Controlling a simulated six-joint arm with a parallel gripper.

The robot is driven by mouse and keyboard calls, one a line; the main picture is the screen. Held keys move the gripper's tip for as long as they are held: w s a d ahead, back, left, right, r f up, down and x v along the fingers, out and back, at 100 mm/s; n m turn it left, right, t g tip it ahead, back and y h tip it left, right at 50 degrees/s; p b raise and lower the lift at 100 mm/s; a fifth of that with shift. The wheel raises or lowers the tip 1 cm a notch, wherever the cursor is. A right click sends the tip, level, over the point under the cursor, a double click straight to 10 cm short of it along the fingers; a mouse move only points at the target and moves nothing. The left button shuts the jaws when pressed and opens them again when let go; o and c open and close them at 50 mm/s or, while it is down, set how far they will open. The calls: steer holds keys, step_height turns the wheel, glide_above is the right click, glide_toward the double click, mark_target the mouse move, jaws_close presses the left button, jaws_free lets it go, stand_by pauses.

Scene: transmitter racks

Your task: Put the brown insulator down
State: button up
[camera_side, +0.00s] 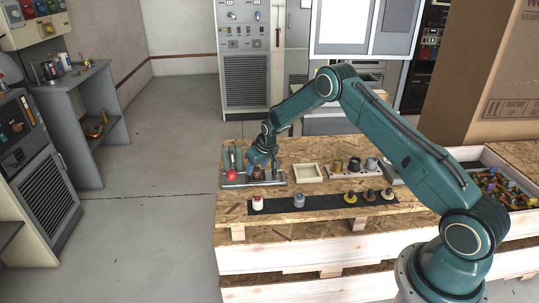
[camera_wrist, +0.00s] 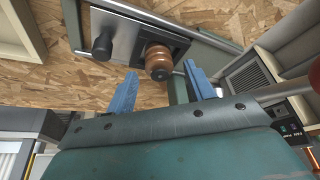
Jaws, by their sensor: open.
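The brown insulator (camera_wrist: 158,62) is ribbed and copper-brown. In the wrist view it stands on a dark square seat on a grey metal plate (camera_wrist: 120,28), beside a black knob (camera_wrist: 102,46). My gripper (camera_wrist: 161,85) has its two blue fingers spread, one on each side of the insulator's line. The fingers seem apart from it, with nothing between them. In the side view my gripper (camera_side: 262,160) is low over the grey fixture (camera_side: 240,183) at the left end of the wooden bench; the insulator is too small and covered to make out there.
A red ball-topped lever (camera_side: 231,175) stands at the fixture's left. A cream open frame (camera_side: 308,173) is to its right, then a pale block (camera_side: 337,174) with several pots. A black strip (camera_side: 325,203) in front carries several small insulators. A parts bin (camera_side: 503,187) is far right.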

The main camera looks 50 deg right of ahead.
steer(key=v, duration=1.2)
steer(key=shift+a+r, duration=0.1)
stand_by(0.5)
steer(key=s+a+r, duration=0.5)
steer(key=s+r, duration=0.3)
steer(key=r, duration=0.2)
steer(key=s+a+r, duration=0.5)
steer(key=s+r, duration=0.2)
steer(key=r, duration=0.3)
steer(key=s+a+r+n, duration=0.1)
steer(key=s+a, duration=0.2)
steer(key=s, duration=1)
steer(key=s+a+r+t, duration=0.1)
steer(key=s+a, duration=0.2)
steer(key=s, duration=0.9)
steer(key=shift+s+r+n+y, duration=0.3)
steer(key=shift+s+r+n, duration=0.05)
steer(key=shift+r+n, duration=0.05)
